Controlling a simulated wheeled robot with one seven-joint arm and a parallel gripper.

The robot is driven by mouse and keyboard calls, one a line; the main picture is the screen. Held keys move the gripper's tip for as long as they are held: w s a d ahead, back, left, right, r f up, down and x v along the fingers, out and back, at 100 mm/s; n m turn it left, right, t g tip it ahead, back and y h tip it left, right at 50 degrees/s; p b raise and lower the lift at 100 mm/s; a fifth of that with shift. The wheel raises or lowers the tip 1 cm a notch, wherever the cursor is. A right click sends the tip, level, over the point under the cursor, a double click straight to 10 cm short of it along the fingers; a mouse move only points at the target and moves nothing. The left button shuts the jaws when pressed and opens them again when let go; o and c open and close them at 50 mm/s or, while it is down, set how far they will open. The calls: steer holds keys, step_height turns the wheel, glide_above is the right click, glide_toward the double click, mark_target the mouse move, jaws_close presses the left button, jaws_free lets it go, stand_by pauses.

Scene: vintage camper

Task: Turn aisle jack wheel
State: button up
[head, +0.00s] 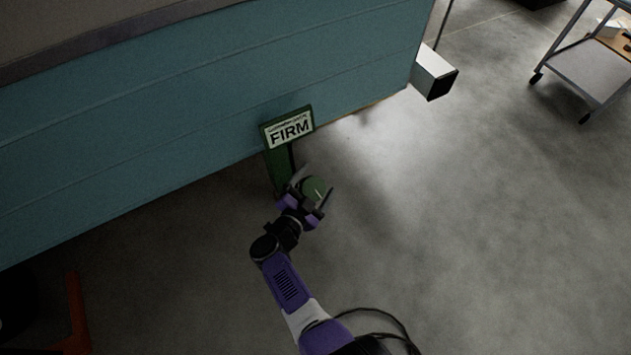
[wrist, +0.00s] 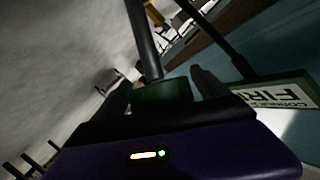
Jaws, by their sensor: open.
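The jack wheel shows as a small green round knob (head: 314,187) low beside the teal camper wall, and as a dark green shape (wrist: 162,92) in the wrist view. A green post with a sign reading "FIRM" (head: 289,129) stands just behind it; the sign (wrist: 290,95) also shows at the right of the wrist view. My gripper (head: 313,186) is open, with one finger on each side of the wheel. In the wrist view the fingers (wrist: 163,88) flank it too. I cannot tell whether they touch it. A dark bar rises past the wheel there.
The teal camper side (head: 180,100) runs along the back, close to the wheel. A white square tube (head: 432,72) sticks out at its right end. A wheeled cart (head: 590,70) stands at the top right. An orange stand (head: 77,315) is at the lower left. The concrete floor to the right is clear.

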steer(key=p+v, duration=0.3)
steer(key=v, duration=0.4)
steer(key=shift+s, duration=0.3)
steer(key=shift+a+r, duration=0.1)
